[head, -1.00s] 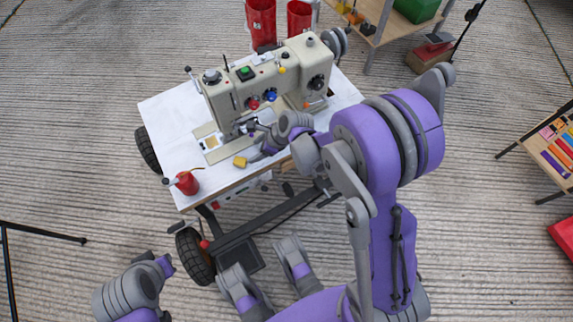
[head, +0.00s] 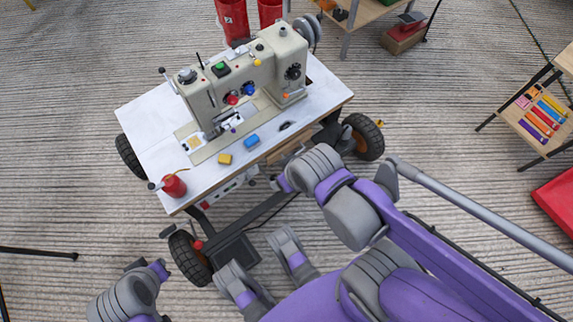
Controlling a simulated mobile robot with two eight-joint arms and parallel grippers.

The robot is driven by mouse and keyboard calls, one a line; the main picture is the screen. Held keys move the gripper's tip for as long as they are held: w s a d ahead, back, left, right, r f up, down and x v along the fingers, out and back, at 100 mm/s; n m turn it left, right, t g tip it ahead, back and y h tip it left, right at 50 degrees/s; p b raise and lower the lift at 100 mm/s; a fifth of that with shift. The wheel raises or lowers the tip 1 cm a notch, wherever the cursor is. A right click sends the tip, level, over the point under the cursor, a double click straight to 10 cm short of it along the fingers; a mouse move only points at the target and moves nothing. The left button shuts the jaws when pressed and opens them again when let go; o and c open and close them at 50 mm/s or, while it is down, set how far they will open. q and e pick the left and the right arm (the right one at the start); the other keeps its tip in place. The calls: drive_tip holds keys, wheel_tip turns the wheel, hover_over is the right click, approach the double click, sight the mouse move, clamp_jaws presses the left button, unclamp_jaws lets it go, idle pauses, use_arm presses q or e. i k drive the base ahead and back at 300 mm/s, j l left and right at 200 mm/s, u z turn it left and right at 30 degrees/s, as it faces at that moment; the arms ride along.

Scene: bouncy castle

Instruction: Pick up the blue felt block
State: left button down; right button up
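The blue felt block (head: 252,141) lies on the white table top (head: 150,118), near its front edge and right of a yellow block (head: 224,158). It is in plain view and nothing touches it. My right gripper (head: 281,184) is off the table's front edge, below and right of the blue block and apart from it. It is small and partly hidden by its own wrist, so its fingers are unclear. My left gripper (head: 160,267) is low at the left, clear of the table, and its fingers are also unclear.
A beige sewing machine (head: 240,75) stands behind the blocks. A red oil can (head: 173,186) stands at the table's front left corner. Wheels (head: 364,137) flank the table. Red bins (head: 232,18) are behind, and a rack of coloured items (head: 540,115) is at the right.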

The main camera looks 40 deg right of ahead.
sight(253, 141)
drive_tip(key=k+j, duration=1.05)
drive_tip(key=j, duration=0.15)
